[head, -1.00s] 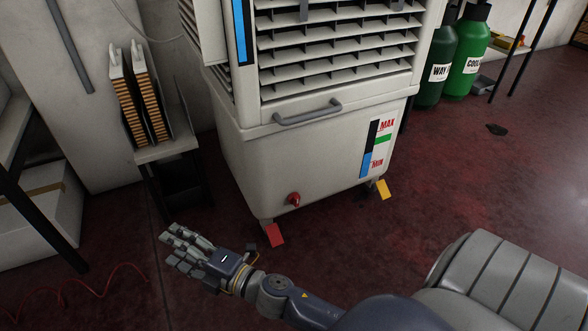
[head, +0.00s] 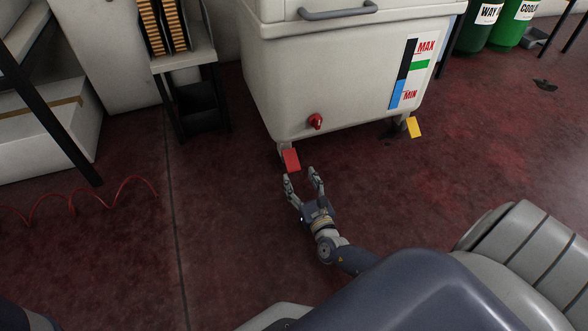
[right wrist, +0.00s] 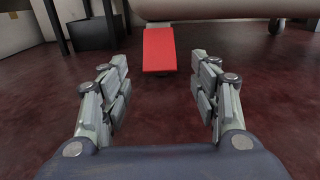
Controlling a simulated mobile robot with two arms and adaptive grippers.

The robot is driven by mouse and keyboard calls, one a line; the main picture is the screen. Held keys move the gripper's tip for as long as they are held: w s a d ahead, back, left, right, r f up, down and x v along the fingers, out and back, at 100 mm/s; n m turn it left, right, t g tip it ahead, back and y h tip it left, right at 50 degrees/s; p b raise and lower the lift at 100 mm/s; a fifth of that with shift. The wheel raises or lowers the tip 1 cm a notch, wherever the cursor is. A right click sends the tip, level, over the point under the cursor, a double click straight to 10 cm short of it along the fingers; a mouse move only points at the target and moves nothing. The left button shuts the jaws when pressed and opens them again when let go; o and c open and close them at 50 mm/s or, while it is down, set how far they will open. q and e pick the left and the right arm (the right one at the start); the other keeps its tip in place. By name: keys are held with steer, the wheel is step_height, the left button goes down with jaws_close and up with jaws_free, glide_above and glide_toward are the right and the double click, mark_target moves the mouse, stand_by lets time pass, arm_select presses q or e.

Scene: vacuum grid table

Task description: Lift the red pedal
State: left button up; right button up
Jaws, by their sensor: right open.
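The red pedal (head: 291,160) sticks out at the lower front left corner of the white cooler (head: 350,85), close to the floor. In the right wrist view the red pedal (right wrist: 159,50) slopes down towards me, straight ahead and centred between the fingers. My right gripper (head: 302,178) is open and empty, just in front of the pedal and low over the floor. In the right wrist view its fingers (right wrist: 160,85) are spread wide, with a gap between the fingertips and the pedal. My left gripper does not show.
A yellow pedal (head: 414,127) sits at the cooler's right corner. A red valve knob (head: 315,121) is above the red pedal. A red coiled cable (head: 90,205) lies on the floor at left. A black-legged stand (head: 195,100) is left of the cooler. The floor in front is clear.

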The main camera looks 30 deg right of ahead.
mark_target(294, 168)
steer(key=b+x, duration=0.2)
steer(key=x, duration=0.3)
steer(key=shift+w+f, duration=0.2)
steer(key=shift+w, duration=0.15)
steer(key=shift+w+d+r+b, duration=0.15)
steer(key=shift+w+b, duration=0.15)
steer(key=shift+w, duration=0.15)
jaws_close()
